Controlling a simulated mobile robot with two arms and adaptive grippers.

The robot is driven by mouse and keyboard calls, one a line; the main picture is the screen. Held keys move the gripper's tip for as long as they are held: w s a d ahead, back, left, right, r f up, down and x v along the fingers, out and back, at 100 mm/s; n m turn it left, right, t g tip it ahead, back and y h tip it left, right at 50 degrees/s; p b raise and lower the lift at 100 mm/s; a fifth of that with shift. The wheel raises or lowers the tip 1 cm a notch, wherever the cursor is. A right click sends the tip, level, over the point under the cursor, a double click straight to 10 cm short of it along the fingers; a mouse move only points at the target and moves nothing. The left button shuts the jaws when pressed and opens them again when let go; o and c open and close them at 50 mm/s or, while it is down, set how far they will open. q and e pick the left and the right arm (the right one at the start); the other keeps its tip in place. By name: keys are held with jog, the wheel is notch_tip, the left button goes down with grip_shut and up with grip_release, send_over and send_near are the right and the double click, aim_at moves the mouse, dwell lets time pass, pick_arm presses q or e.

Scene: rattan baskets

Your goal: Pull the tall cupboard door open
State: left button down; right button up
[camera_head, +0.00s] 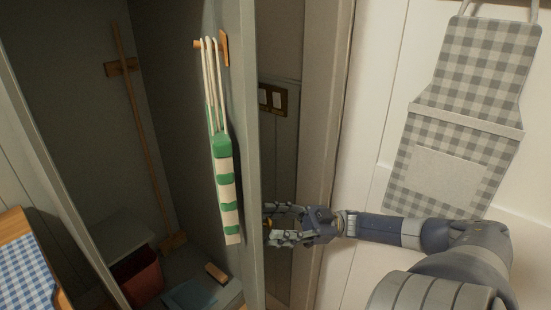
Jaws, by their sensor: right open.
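The tall grey cupboard (66,85) stands open at the left, its inside in view. A tall grey panel (251,120), seen nearly edge-on, stands at the right of the opening; it looks like the door, though I cannot fully tell it from the side wall. My right gripper (270,225) is open at the panel's right side, its fingers pointing left. A small orange-brown piece, perhaps a knob, shows between the fingers. Whether they touch the panel is unclear. My left gripper is not in view.
A green-and-white striped cloth (226,190) hangs on a wooden peg. Inside are a broom (142,130), a red bin (137,276) and a blue dustpan-like item (189,295). A checked apron (467,100) hangs at right. A switch plate (273,99) is behind the panel.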

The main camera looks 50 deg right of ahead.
jog(key=shift+r, duration=0.15)
notch_tip(320, 180, up, 10)
dwell(0.7)
